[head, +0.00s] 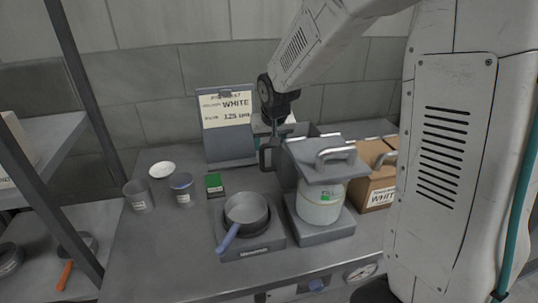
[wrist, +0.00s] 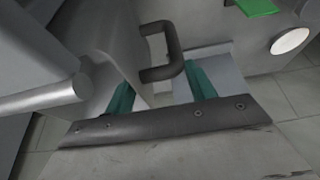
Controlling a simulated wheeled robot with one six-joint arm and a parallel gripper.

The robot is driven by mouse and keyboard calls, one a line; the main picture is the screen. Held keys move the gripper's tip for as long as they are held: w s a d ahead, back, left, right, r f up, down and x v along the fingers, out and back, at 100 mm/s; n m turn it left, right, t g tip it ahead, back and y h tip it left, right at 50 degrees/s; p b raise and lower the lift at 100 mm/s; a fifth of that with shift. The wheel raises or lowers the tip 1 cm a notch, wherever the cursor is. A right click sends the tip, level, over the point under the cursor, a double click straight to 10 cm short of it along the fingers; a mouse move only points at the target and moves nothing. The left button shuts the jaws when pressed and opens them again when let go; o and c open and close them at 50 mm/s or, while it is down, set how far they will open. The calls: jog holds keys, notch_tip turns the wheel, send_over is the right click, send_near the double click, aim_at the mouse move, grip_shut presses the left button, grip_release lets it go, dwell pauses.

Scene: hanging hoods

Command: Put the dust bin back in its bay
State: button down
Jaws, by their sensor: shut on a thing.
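The dust bin (head: 287,172) appears to be the dark grey box with a dark loop handle, at the centre of the head view behind the white canister. In the wrist view its dark handle (wrist: 173,40) lies between the two teal fingers of my gripper (wrist: 160,85). My gripper shows in the head view (head: 273,128) above the handle, shut on it. The bin's base is hidden behind the canister, so I cannot tell whether it touches the table. I cannot make out its bay for sure.
A blue-handled pan (head: 246,212) and a white canister (head: 320,205) under a handled grey hood (head: 325,165) stand in front on grey stands. A cardboard box (head: 372,180) is at right. A sign board (head: 228,125), green block (head: 214,184) and cups (head: 183,190) are at left.

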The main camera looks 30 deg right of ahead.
send_over(269, 168)
jog(key=shift+d+f, duration=0.1)
jog(key=shift+f, duration=2.3)
jog(key=c, duration=0.5)
grip_release()
jog(key=shift+r, duration=0.3)
jog(key=v, duration=1.1)
jog(key=shift+c, duration=0.4)
jog(key=x, duration=1.1)
jog(key=shift+w+d+f, duration=0.1)
jog(key=shift+w+d, duration=0.1)
jog(key=shift+d, duration=0.05)
